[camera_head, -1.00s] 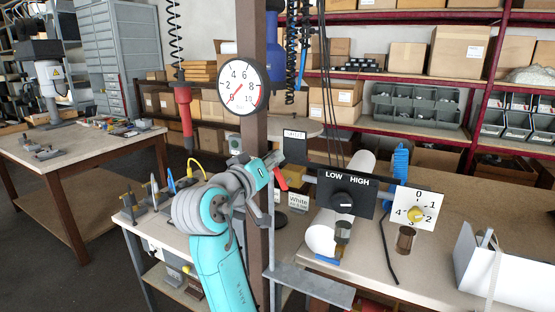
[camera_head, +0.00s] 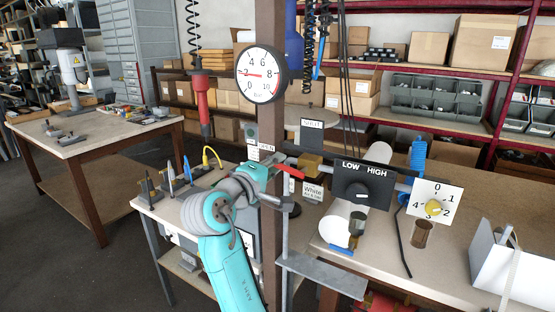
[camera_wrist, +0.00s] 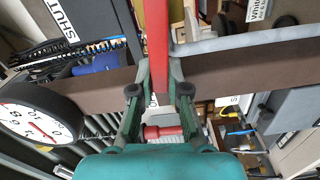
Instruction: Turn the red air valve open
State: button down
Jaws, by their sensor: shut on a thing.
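The red valve handle (camera_head: 290,172) slopes slightly down to the right beside the brown post, near a brass valve body (camera_head: 311,164). In the wrist view the red handle (camera_wrist: 158,45) runs between my fingers. My gripper (camera_wrist: 160,82) is shut on it; in the head view my gripper (camera_head: 264,170) is at the handle's left end. The post partly hides the arm.
The brown post (camera_head: 270,130) stands right beside my arm. A grey bracket (camera_head: 322,275) juts out below. A red tool (camera_head: 203,100) hangs at left.

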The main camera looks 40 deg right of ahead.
jog(key=shift+w+f+n, duration=0.1)
jog(key=shift+f+n, duration=0.45)
jog(key=shift+n, duration=0.35)
jog(key=c, duration=1.1)
grip_release()
jog(key=shift+a, duration=0.1)
jog(key=v, duration=1.2)
